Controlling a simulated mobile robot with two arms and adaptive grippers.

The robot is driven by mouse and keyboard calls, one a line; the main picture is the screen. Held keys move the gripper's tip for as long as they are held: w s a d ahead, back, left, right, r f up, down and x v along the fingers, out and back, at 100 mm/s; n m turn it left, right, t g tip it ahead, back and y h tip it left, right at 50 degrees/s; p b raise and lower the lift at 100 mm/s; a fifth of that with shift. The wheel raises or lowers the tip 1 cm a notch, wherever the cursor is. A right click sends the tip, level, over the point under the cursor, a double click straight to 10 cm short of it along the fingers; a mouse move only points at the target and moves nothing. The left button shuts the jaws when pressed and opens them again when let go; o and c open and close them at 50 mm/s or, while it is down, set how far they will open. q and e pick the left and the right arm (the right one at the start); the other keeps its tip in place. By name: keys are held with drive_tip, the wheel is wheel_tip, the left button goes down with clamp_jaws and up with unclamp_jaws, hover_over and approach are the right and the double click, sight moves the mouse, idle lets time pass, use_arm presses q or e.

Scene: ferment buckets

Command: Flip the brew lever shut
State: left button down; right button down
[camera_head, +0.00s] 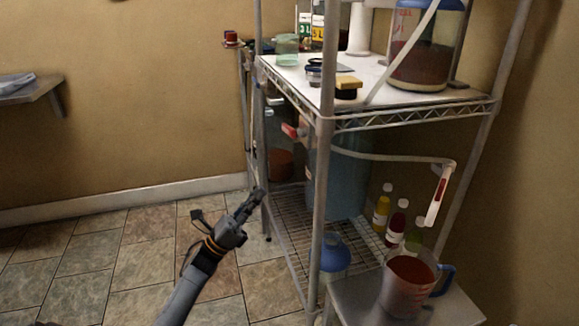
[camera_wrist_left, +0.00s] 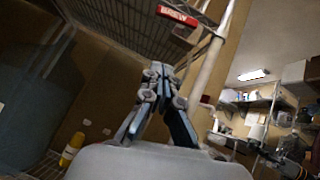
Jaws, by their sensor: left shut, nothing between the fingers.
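The brew lever (camera_head: 290,131) is a small red handle at the left front of the wire rack, below the white top shelf. In the left wrist view, a red tag marked BREW (camera_wrist_left: 177,16) shows at the top, above and beyond the fingertips. My left gripper (camera_head: 258,193) is shut and empty, in front of the rack's left side and below the lever in the picture, apart from it. Its closed fingers also show in the left wrist view (camera_wrist_left: 160,72). My right gripper is not in view.
A rack post (camera_head: 318,200) stands right of my left gripper. A blue bucket (camera_head: 340,180) sits on the lower wire shelf, with several bottles (camera_head: 382,208) beside it. A hose with a red-and-white end (camera_head: 437,195) hangs above a jug (camera_head: 408,280). The tiled floor at left is clear.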

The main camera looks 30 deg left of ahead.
sight(292, 130)
use_arm(q)
drive_tip(key=w+d+r, duration=0.1)
drive_tip(key=w+r, duration=0.2)
drive_tip(key=r, duration=0.2)
drive_tip(key=w+d+r+h, duration=0.1)
drive_tip(key=w+d+r, duration=0.1)
drive_tip(key=r, duration=0.4)
drive_tip(key=shift+w+r+m, duration=0.15)
drive_tip(key=shift+w+m, duration=0.25)
drive_tip(key=shift+w, duration=0.45)
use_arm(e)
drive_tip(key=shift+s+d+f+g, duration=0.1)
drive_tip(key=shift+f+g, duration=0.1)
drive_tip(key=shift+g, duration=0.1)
